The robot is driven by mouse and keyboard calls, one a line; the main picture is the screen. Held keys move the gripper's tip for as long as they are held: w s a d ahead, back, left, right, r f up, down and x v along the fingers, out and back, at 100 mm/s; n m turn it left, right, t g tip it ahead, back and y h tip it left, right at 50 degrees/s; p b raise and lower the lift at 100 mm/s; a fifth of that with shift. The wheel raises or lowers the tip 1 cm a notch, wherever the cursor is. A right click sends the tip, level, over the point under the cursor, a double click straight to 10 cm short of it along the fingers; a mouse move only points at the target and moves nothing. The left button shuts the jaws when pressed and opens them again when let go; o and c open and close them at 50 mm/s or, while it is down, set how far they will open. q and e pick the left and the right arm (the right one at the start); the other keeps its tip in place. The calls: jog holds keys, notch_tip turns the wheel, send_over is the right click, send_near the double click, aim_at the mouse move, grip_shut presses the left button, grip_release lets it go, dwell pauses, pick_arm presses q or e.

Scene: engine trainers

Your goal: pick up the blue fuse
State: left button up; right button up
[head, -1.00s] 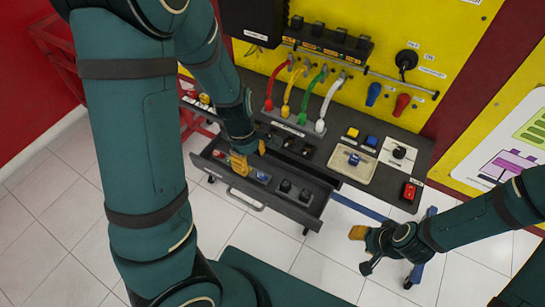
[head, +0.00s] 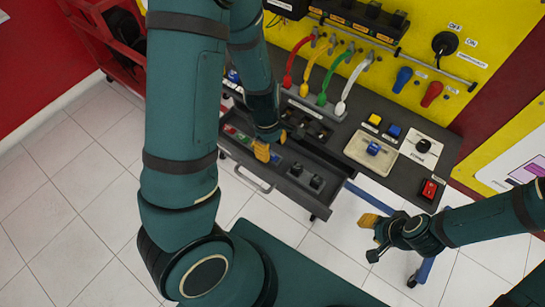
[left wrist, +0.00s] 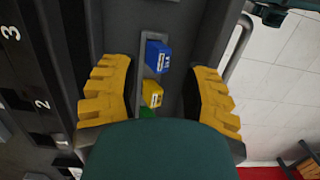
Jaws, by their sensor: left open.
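The blue fuse (left wrist: 157,55) sits in a narrow strip in the open drawer, beside a yellow fuse (left wrist: 152,93) and a green one (left wrist: 147,111). My left gripper (left wrist: 157,97) is open and empty, with its yellow fingers either side of the strip. The blue fuse lies toward the top of the left wrist view, ahead of the middle of the gap. In the head view the left gripper (head: 272,143) is over the drawer and hides part of its contents. My right gripper (head: 371,222) is right of the drawer; its opening is unclear.
The drawer (head: 245,177) is pulled out below the dark bench top, with black blocks (head: 306,175) at its right. Coloured cables (head: 325,75) stand behind. A beige tray (head: 360,158) holds another blue part. Tiled floor is free in front.

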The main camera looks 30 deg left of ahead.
aim_at(272, 155)
pick_arm(q)
notch_tip(272, 155, down, 5)
jog(key=shift+w+d+r+b, duration=0.1)
jog(key=shift+w+b, duration=0.05)
jog(key=shift+b, duration=0.7)
